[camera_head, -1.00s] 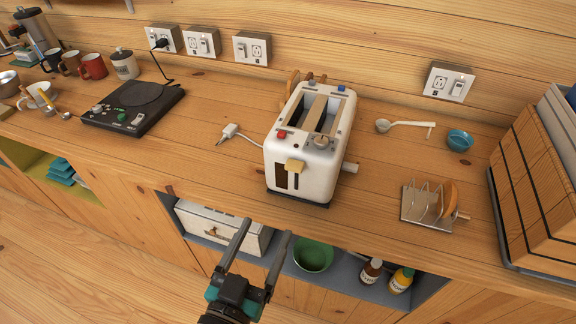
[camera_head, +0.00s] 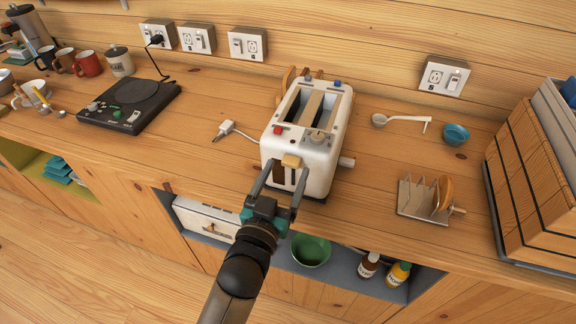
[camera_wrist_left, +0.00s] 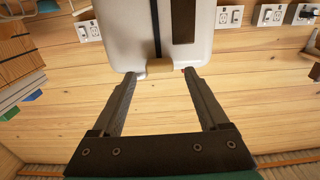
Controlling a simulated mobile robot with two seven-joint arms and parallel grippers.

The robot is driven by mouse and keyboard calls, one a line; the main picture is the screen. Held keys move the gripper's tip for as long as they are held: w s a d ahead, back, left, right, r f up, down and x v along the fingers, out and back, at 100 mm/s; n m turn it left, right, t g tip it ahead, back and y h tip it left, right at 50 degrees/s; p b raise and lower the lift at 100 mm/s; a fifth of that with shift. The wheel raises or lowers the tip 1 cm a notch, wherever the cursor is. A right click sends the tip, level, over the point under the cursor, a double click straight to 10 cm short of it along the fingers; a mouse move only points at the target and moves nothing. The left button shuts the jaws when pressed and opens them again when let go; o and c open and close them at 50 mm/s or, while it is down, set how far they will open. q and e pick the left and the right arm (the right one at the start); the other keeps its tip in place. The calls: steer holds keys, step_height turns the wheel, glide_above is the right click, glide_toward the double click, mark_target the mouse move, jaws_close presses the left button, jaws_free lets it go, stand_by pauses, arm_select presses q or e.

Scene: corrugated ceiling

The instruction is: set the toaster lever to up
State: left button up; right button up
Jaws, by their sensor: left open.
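The white toaster (camera_head: 313,133) stands on the wooden counter, with bread in its slot. Its tan lever (camera_head: 291,161) is on the front face, near the top of a dark slot. My left gripper (camera_head: 281,172) is open in front of the toaster, its fingers pointing at the front face on either side of the lever. In the left wrist view, the lever (camera_wrist_left: 160,67) shows between and just beyond the fingertips of the open gripper (camera_wrist_left: 160,75). I cannot tell whether the fingers touch the toaster. My right gripper is not in view.
A black hot plate (camera_head: 128,107) and mugs are at the left. A white plug (camera_head: 225,128) lies left of the toaster.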

arm_select(q)
steer(key=shift+x, duration=1.15)
jaws_close()
steer(key=shift+f, duration=0.1)
stand_by(0.6)
